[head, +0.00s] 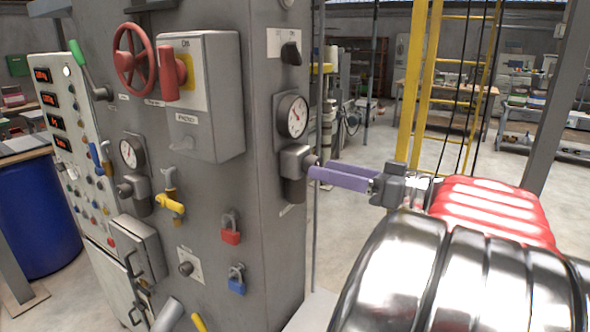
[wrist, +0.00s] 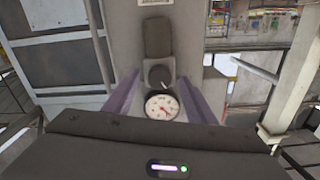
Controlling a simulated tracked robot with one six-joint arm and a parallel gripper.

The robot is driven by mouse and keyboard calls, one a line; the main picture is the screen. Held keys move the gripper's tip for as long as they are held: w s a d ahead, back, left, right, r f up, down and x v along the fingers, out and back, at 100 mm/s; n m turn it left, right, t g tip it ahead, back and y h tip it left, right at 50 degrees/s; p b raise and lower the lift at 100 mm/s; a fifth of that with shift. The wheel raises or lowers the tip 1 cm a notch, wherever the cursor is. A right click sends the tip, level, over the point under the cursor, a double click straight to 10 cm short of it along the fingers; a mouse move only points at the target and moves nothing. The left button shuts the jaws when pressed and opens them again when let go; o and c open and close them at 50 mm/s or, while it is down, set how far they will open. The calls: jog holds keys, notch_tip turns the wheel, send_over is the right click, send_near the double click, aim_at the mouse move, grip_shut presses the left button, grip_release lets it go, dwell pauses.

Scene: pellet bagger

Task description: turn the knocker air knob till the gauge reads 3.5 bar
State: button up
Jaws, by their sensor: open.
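The dark round knob (head: 311,160) sticks out of a grey regulator (head: 295,162) on the cabinet's right face. A round white-faced gauge (head: 292,117) is just above it; its pointer shows, but I cannot read the value. My gripper (head: 313,173) has purple fingers and comes in from the right, its tips at the knob. In the wrist view the knob (wrist: 160,76) sits between the two open fingers (wrist: 160,84), with a gap on both sides. The gauge also shows in the wrist view (wrist: 162,107), below the knob, partly cut off by my gripper body.
Above the gauge is a black rotary switch (head: 291,53). The left face carries another gauge (head: 130,152), a red handwheel (head: 134,60), a yellow valve (head: 171,203), and red (head: 231,229) and blue (head: 237,279) padlocks. A yellow ladder (head: 450,90) stands behind my arm.

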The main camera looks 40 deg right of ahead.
jog(key=shift+x, duration=1.15)
jog(key=c, duration=1)
